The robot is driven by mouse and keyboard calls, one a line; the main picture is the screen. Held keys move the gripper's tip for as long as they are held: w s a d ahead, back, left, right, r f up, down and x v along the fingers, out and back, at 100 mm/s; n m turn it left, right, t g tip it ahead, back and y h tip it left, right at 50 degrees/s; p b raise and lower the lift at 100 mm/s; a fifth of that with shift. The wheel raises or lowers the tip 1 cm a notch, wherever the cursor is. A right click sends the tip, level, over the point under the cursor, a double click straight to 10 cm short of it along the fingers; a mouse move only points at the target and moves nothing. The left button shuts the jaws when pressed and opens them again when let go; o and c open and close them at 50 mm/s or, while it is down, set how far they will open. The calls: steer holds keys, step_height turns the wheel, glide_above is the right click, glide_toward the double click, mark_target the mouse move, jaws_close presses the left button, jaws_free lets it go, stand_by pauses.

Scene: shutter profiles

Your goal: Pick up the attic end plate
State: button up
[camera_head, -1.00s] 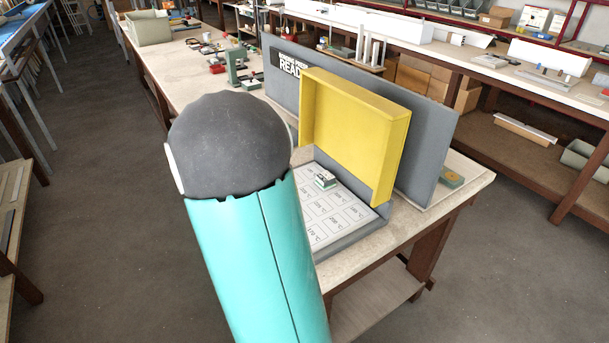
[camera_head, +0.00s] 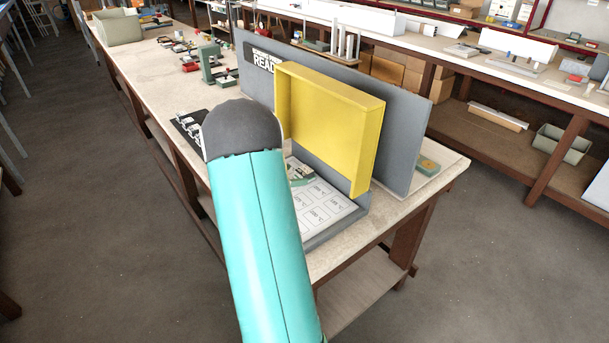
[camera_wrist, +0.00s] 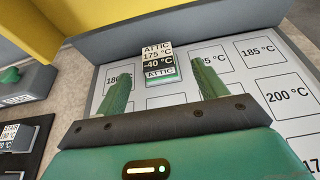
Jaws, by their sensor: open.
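The attic end plate (camera_wrist: 158,62) is a small block with white and dark label bands reading "ATTIC 175 °C -40 °C" and a green lower edge. It stands on a white sheet of temperature boxes in the wrist view. My gripper (camera_wrist: 160,78) is open, with one green finger on either side of the plate's column in the picture; I cannot tell how far below the fingers it lies. In the head view a small green and white block (camera_head: 301,175) sits on the sheet, beside my arm, which hides my gripper there.
A yellow hood (camera_head: 330,125) and a grey panel (camera_head: 405,130) rise behind the grey tray (camera_head: 340,222). A black rack (camera_head: 188,128) of plates lies left of my arm, and a plate labelled "STAIR" (camera_wrist: 12,135) shows at lower left. A grey box with a green knob (camera_wrist: 12,76) is near.

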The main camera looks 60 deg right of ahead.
mark_target(299, 173)
steer(key=x, duration=0.5)
steer(key=shift+w, duration=0.1)
steer(key=c, duration=1.1)
steer(key=shift+c, duration=0.2)
